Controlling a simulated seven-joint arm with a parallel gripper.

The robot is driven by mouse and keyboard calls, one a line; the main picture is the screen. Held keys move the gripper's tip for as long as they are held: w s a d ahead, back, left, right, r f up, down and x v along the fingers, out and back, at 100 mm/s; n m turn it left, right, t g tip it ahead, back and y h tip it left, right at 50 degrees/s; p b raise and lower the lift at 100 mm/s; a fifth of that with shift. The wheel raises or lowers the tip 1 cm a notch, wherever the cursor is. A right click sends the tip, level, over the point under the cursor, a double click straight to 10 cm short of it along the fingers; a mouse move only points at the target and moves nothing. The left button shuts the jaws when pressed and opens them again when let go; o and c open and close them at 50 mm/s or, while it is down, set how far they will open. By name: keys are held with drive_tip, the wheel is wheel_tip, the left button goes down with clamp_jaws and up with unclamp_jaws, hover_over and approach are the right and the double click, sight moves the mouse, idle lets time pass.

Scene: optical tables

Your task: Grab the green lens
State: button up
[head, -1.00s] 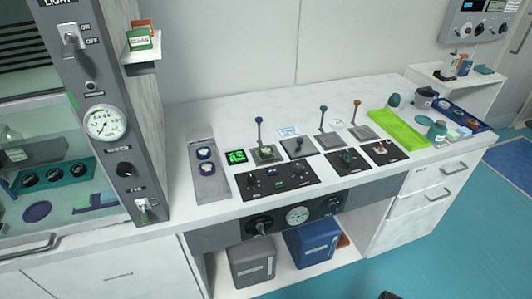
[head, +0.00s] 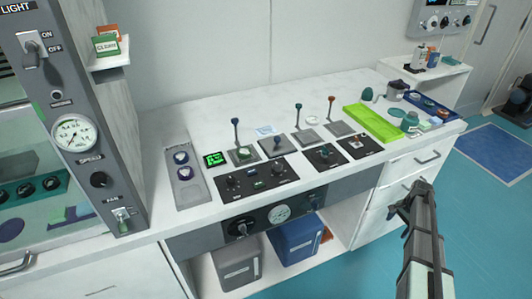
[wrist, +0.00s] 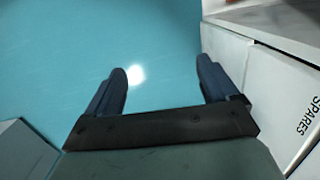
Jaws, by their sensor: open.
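My gripper (head: 402,201) is at the right of the head view, in front of the drawers and below the bench top. In the wrist view its two dark fingers (wrist: 163,82) are apart, with only teal floor between them. I cannot tell for sure which thing is the green lens. Green candidates are a rounded dark-green piece (head: 367,94) behind the bright green tray and a teal round piece (head: 411,118) right of that tray. Smaller green parts sit on the bench devices. My gripper is apart from all of them.
The bright green tray (head: 372,124) lies flat at the bench's right. A blue tray (head: 440,111) with small items is beside it. Upright levers (head: 298,115) stand mid-bench. White drawers, one marked SPARES (wrist: 302,116), are close to my gripper. The bench's back strip is clear.

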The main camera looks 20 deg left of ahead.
drive_tip(key=w+d+r+m+t, duration=0.1)
drive_tip(key=w+d+r+m, duration=0.15)
drive_tip(key=w+r, duration=0.9)
drive_tip(key=w+d+r+m+t, duration=0.15)
drive_tip(key=w+d+r, duration=0.25)
drive_tip(key=w+r, duration=0.7)
drive_tip(key=a+r+n, duration=0.1)
drive_tip(key=a+r, duration=0.3)
drive_tip(key=a, duration=0.1)
drive_tip(key=s+a+r+n, duration=0.1)
drive_tip(key=a+r, duration=0.3)
drive_tip(key=a, duration=0.2)
drive_tip(key=a+r, duration=0.4)
drive_tip(key=a, duration=0.2)
drive_tip(key=shift+s+r+n, duration=0.2)
drive_tip(key=shift+r+n, duration=0.15)
drive_tip(key=shift+n, duration=0.05)
drive_tip(key=s+a+r+n, duration=0.1)
drive_tip(key=a+r, duration=0.2)
drive_tip(key=a, duration=0.4)
drive_tip(key=s+a+r+n, duration=0.1)
drive_tip(key=a+r, duration=0.3)
drive_tip(key=a, duration=0.2)
drive_tip(key=n+g+h, duration=0.1)
drive_tip(key=n+g, duration=0.1)
drive_tip(key=n, duration=1.2)
hover_over(244, 151)
wheel_tip(244, 151, down, 14)
drive_tip(key=shift+s+r, duration=0.1)
